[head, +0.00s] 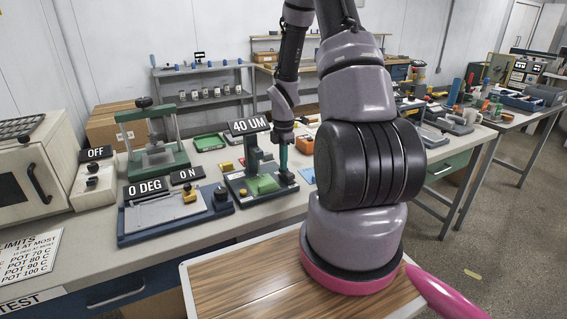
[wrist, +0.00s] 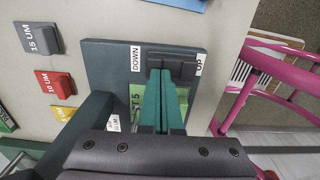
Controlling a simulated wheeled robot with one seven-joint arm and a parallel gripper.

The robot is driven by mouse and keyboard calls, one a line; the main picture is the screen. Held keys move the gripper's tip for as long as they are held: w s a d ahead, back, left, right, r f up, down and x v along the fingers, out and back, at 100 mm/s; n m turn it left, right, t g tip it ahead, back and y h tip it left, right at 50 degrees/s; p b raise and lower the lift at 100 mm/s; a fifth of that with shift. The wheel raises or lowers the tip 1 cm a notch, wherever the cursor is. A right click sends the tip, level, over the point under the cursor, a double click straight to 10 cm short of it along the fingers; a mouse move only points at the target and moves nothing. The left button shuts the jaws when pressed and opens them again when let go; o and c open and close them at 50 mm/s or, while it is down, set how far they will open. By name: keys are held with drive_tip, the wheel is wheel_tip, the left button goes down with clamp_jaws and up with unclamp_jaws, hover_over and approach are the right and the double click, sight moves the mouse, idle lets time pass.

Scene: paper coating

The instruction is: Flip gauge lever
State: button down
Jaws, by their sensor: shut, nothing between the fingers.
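The gauge (head: 252,158) stands on the bench with a dark base and a "40 UM" display above it. A green piece (head: 263,184) lies on its base; it also shows in the wrist view (wrist: 144,100), partly hidden by my fingers. In the wrist view the dark gauge lever (wrist: 180,68) lies between a DOWN label on the left and an UP label on the right. My gripper (wrist: 163,75) is shut and empty, its teal fingertips over the lever. I cannot tell whether they touch it. In the head view my gripper (head: 284,168) is at the gauge's right side.
A grey 15 UM block (wrist: 39,38), a red 10 UM block (wrist: 55,84) and a yellow block (wrist: 65,113) sit left of the gauge base. A "0 DEG" device (head: 165,212) and a green press (head: 152,140) stand to the left in the head view.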

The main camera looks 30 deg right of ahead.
drive_tip(key=shift+w+f+g, duration=0.1)
drive_tip(key=shift+f+g, duration=0.15)
drive_tip(key=shift+g, duration=0.05)
